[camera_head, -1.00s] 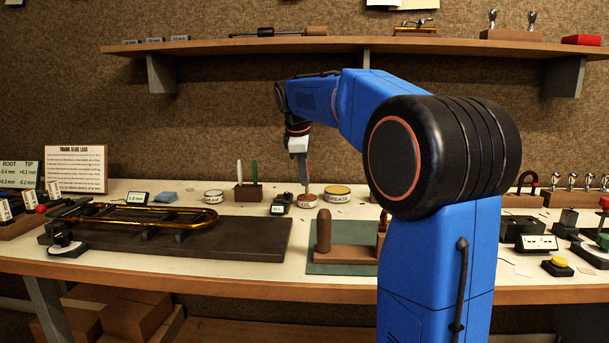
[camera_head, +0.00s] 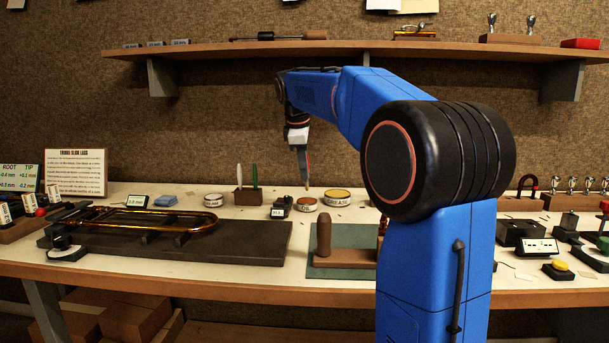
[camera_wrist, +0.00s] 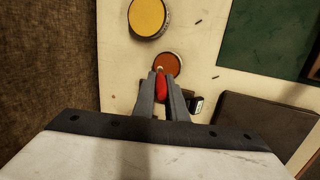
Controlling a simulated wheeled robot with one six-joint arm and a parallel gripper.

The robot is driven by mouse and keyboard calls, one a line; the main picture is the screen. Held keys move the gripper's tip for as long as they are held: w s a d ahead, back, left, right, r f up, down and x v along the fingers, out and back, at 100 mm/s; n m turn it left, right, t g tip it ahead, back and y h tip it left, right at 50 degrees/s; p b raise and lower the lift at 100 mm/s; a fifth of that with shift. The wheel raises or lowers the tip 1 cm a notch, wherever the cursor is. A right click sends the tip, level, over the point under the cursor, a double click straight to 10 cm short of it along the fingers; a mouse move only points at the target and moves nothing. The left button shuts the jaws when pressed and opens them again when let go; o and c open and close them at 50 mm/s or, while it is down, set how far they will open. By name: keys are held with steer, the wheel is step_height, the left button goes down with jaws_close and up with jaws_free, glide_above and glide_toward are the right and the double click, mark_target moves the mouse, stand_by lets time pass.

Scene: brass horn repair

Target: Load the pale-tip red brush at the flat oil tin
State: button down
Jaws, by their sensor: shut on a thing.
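My gripper (camera_head: 303,158) points down above the bench and is shut on the red brush (camera_head: 308,161). The brush hangs upright, its pale tip just above the flat oil tin (camera_head: 306,205), with a small gap in the head view. In the wrist view the red brush (camera_wrist: 161,87) is between the two grey fingers (camera_wrist: 161,92). Its pale tip shows against the orange-red oil in the oil tin (camera_wrist: 171,62). Whether the tip carries oil is too small to tell.
A yellow-topped grease tin (camera_head: 337,198) stands close right of the oil tin. A small dark device (camera_head: 281,207) is close left. A wooden holder (camera_head: 248,197) with white and green handles stands further left. A green mat (camera_head: 325,268) lies in front.

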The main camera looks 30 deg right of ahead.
steer(key=shift+r, duration=1.9)
